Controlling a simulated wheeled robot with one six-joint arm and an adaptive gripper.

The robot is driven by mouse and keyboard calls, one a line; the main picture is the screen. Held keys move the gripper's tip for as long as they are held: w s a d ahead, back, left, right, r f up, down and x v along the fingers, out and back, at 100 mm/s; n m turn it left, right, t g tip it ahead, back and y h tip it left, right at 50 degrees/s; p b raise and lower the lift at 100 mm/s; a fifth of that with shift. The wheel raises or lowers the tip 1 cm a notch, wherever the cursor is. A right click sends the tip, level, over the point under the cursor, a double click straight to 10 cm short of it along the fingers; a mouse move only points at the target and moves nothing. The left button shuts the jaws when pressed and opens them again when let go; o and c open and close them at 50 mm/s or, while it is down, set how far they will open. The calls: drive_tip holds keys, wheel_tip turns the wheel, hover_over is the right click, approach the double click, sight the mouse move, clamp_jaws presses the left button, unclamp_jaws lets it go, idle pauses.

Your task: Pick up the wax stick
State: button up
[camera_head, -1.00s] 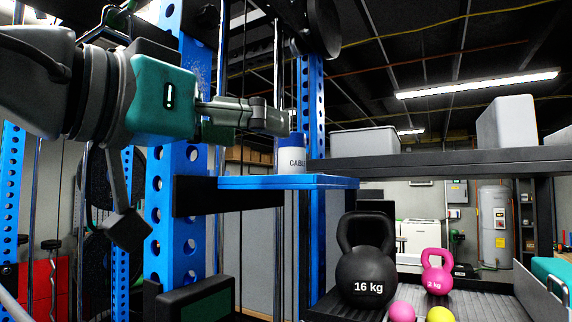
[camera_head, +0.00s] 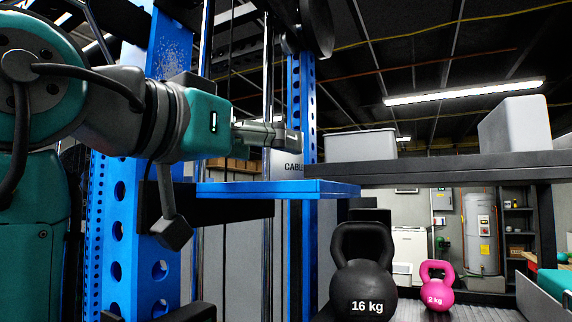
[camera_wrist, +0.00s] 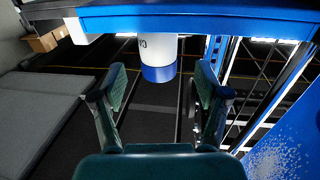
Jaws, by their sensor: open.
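The wax stick is a white cylinder (camera_head: 285,168) with part of the word "CABLE" showing on it. It stands upright on a blue shelf (camera_head: 285,188) fixed to the blue rack. In the head view my gripper (camera_head: 296,140) is level with its top and hides its blue cap. The wrist view shows the scene upside down, with the stick's white body and blue cap (camera_wrist: 158,73) hanging from the shelf (camera_wrist: 215,20). There my gripper (camera_wrist: 162,82) is open, with the cap showing between its two fingers. I cannot tell whether either finger touches it.
A blue upright (camera_head: 300,95) stands close behind the shelf. A grey shelf (camera_head: 440,167) with a grey bin (camera_head: 360,146) is to the right. A black 16 kg kettlebell (camera_head: 362,280) and a pink 2 kg kettlebell (camera_head: 434,287) stand lower down.

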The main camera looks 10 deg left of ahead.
drive_tip(key=shift+x, duration=2.6)
drive_tip(key=shift+d+f, duration=0.1)
drive_tip(key=shift+f, duration=0.05)
drive_tip(key=c, duration=1.3)
